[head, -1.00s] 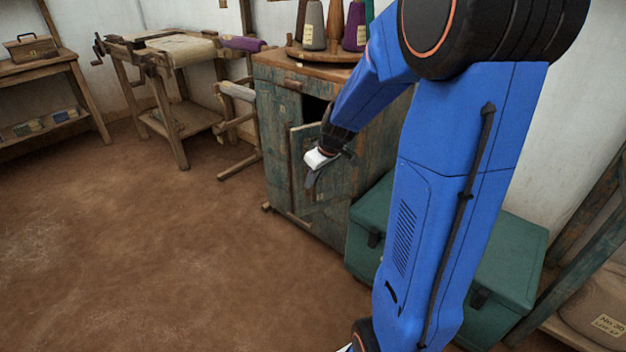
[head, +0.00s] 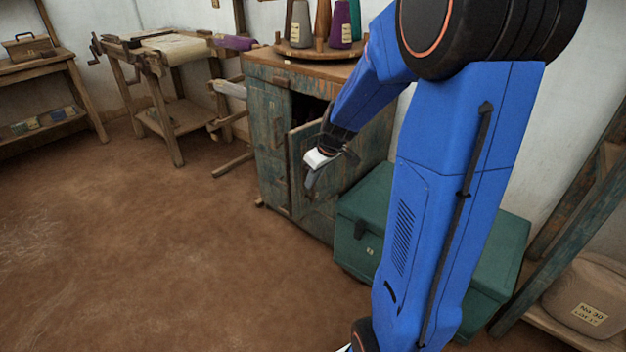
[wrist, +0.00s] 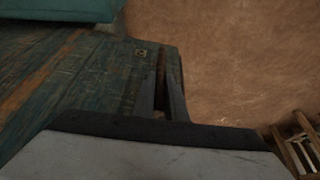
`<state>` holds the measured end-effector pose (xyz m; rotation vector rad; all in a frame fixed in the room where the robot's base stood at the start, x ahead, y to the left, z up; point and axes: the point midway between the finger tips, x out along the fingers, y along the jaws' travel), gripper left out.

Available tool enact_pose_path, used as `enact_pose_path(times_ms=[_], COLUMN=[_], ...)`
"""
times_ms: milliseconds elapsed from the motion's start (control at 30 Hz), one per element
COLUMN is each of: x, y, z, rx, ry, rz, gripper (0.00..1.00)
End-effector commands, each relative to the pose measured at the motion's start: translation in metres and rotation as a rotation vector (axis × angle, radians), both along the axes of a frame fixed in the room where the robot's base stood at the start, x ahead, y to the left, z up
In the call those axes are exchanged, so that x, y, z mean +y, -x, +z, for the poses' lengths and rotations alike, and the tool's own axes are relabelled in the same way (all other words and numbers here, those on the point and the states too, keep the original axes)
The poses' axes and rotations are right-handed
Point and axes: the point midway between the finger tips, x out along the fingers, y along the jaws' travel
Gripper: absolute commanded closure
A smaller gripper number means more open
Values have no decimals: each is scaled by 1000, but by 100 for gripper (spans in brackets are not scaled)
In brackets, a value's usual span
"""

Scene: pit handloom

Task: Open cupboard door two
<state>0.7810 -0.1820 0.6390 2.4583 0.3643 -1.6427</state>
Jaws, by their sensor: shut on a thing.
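The weathered teal wooden cupboard (head: 268,135) stands against the back wall. Its right-hand door (head: 300,150), which I take as door two, is ajar, with a dark gap above and behind its slanted top edge. My gripper (head: 311,180) is at the front of this door. In the wrist view the door's planked face (wrist: 75,85) fills the left, and my gripper's fingers (wrist: 162,98) are shut at its edge. A brownish strip shows between them; I cannot tell whether it is handle or door edge. My arm hides part of the cupboard's right side.
A green chest (head: 358,225) stands close to the cupboard's right, near the door. Thread cones (head: 301,25) stand on a round tray on top. A wooden loom-like frame (head: 165,70) is at the left. The brown floor (head: 150,250) in front is clear.

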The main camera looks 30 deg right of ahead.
Motion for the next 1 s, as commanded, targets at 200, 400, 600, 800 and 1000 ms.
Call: enact_pose_path(times_ms=[200,400,600,800,1000], x=[0,0,-2,-5,-10], y=[0,0,3,15,30], z=[0,0,10,40,77], rx=[0,0,-3,-5,-4], ry=[0,0,2,1,2], rz=[-1,0,0,-1,-1], gripper=[81,81,81,81,81])
